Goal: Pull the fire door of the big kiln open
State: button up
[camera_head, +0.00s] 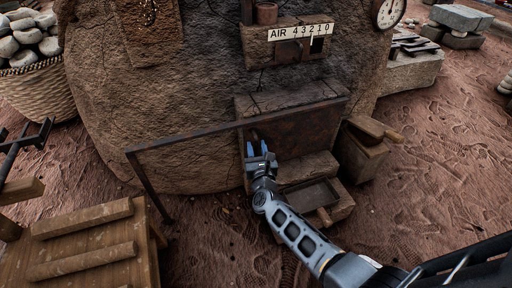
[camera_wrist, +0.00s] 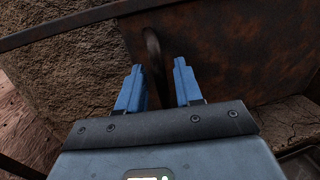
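The big kiln (camera_head: 215,95) is a rough mud-coloured mass. Its fire door (camera_head: 305,130) is a rusty dark plate low on its front, and it looks shut. The door also fills the upper right of the wrist view (camera_wrist: 245,50). A dark curved handle (camera_wrist: 152,55) stands on the door near its left side. My gripper (camera_head: 257,146) is at the left part of the door. In the wrist view its two blue fingers (camera_wrist: 158,88) are apart, with the handle's lower part between or just beyond them. I cannot tell whether they touch it.
A thin metal rail (camera_head: 200,138) crosses before the kiln, close above my gripper. A tray (camera_head: 312,195) on a stone step lies below the door, and a wooden box (camera_head: 362,150) stands right of it. A slatted wooden platform (camera_head: 85,245) is front left. Open ground lies at right.

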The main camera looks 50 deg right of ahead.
jog(key=shift+x, duration=0.8)
jog(key=shift+c, duration=0.5)
grip_shut()
